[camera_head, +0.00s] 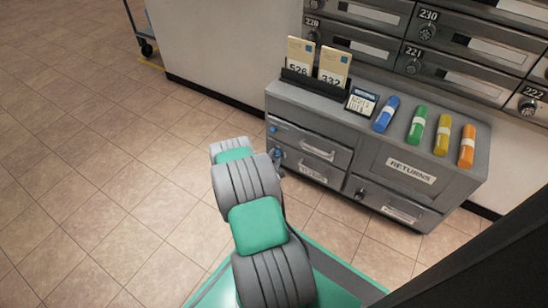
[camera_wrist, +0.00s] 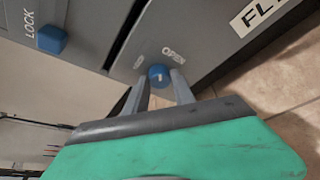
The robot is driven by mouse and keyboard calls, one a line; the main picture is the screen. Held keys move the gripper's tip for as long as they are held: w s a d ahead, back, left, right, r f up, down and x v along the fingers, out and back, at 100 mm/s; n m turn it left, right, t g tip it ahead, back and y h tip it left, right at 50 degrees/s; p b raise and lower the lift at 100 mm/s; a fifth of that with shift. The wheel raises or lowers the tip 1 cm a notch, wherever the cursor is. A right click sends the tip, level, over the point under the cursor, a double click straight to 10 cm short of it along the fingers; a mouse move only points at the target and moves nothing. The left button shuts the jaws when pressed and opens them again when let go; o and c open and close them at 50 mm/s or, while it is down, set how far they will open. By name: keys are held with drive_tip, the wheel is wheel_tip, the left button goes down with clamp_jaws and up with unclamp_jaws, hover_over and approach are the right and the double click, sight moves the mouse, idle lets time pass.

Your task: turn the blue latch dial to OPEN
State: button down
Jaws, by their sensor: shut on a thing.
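The blue latch dial (camera_wrist: 158,76) is round with a small pale mark, on the grey cabinet front beside the word OPEN. In the wrist view my gripper (camera_wrist: 160,84) has one finger on each side of it, shut on it. Which way the mark points is too small to tell. In the head view the dial (camera_head: 277,154) shows as a small blue spot at the cabinet's left, with my arm reaching up to it. My fingertips are mostly hidden there behind my arm.
Another blue knob (camera_wrist: 51,39) sits near the word LOCK. The grey cabinet (camera_head: 372,141) has handled drawers and a RETURNS panel (camera_head: 405,170). Mailboxes rise behind.

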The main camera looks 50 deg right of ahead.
drive_tip(key=m, duration=0.1)
drive_tip(key=m+t, duration=0.1)
drive_tip(key=shift+s+f+m+t+h, duration=0.15)
drive_tip(key=shift+m+t+h, duration=0.15)
drive_tip(key=shift+m, duration=0.1)
drive_tip(key=shift+f+m+t+h, duration=0.1)
drive_tip(key=shift+m+t+h, duration=0.45)
drive_tip(key=shift+m, duration=1.05)
drive_tip(key=c, duration=1.1)
unclamp_jaws()
drive_tip(key=shift+o, duration=0.2)
